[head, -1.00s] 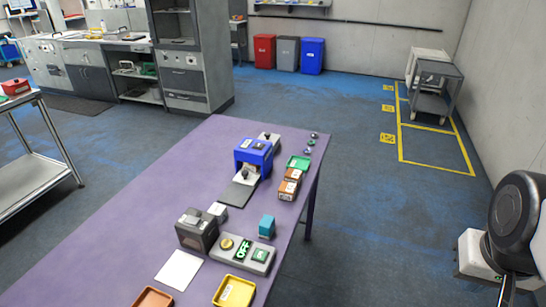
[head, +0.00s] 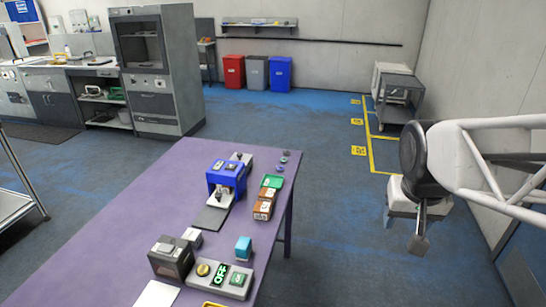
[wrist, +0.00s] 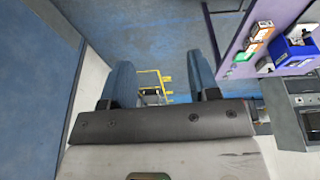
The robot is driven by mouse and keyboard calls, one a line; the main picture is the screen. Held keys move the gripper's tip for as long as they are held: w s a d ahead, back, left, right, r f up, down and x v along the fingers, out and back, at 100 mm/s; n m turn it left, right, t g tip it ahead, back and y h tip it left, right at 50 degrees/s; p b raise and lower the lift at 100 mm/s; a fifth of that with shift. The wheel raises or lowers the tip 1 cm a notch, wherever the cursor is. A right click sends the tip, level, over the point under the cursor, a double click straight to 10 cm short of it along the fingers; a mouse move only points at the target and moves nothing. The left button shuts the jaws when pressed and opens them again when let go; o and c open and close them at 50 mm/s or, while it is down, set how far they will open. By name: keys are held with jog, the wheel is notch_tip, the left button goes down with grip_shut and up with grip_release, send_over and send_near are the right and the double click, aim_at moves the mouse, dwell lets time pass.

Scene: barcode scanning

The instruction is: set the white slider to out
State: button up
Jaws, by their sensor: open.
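I cannot identify the white slider for sure. A small pale block (head: 192,237) sits beside a dark grey box (head: 170,258) on the purple table; whether it slides is too small to tell. A blue device (head: 226,178) stands farther back with a dark flat plate (head: 210,219) in front of it. My gripper shows in the wrist view (wrist: 163,77) with two blue fingers wide apart and nothing between them. In the head view my arm's end hangs right of the table, over the floor, well away from the table's objects.
A grey panel (head: 220,279) with a round yellowish knob, a green-lit display and a green button lies near the dark box. A teal block (head: 243,249), brown boxes (head: 264,205) and a green tray (head: 272,181) stand along the purple table's (head: 95,252) right side.

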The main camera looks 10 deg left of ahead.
jog(key=w+a+f+n, duration=0.1)
jog(key=w+a+f, duration=0.1)
jog(key=w+a, duration=1)
jog(key=n+t+y, duration=0.1)
jog(key=n+y, duration=0.1)
jog(key=n, duration=0.1)
send_near(218, 195)
jog(key=f, duration=0.1)
jog(key=shift+w+a+f, duration=0.15)
jog(key=shift+w, duration=0.15)
jog(key=shift+f, duration=0.2)
jog(key=shift+x, duration=3.7)
jog(key=shift+w, duration=0.15)
jog(key=shift+c, duration=0.5)
grip_shut()
